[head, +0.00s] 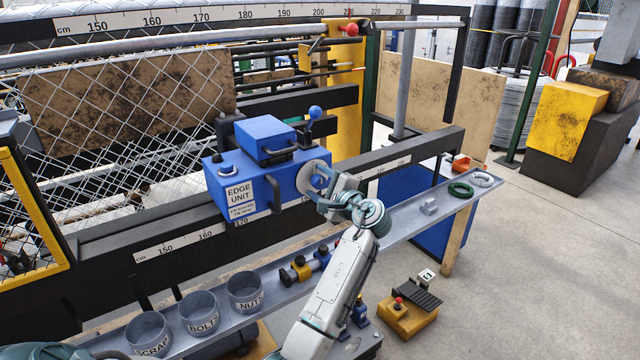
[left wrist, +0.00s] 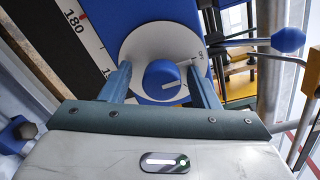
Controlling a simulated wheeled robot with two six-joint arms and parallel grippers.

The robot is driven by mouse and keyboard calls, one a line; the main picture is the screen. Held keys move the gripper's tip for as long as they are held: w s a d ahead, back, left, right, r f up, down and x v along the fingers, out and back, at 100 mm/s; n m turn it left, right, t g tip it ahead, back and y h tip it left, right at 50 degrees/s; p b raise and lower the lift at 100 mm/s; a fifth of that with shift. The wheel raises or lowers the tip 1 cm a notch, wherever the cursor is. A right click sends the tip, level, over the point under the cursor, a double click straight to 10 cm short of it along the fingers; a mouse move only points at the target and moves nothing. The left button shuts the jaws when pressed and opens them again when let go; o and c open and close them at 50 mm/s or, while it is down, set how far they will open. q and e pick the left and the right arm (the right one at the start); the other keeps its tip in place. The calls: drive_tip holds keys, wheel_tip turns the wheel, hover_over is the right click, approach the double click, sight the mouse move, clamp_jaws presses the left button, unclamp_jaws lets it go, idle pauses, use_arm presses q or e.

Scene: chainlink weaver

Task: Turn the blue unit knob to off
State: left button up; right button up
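The blue edge unit (head: 225,175) sits on the dark rail, with a smaller blue box on top. On its right face is a pale round dial (head: 310,176), partly hidden by my gripper. In the left wrist view, the blue knob (left wrist: 160,76) stands at the middle of the pale dial plate (left wrist: 150,43). My left gripper (head: 324,184) is open at the dial. In the left wrist view its fingers (left wrist: 161,82) stand on both sides of the knob, apart from it.
A blue ball-ended lever (head: 314,113) rises beside the unit; it also shows in the left wrist view (left wrist: 288,40). Three cups (head: 197,315) stand on the grey shelf (head: 400,238). Chainlink mesh hangs behind.

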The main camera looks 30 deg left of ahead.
use_arm(q)
drive_tip(key=shift+s+d, duration=0.1)
drive_tip(key=shift+d, duration=0.25)
drive_tip(key=b+v, duration=0.3)
drive_tip(key=v, duration=0.7)
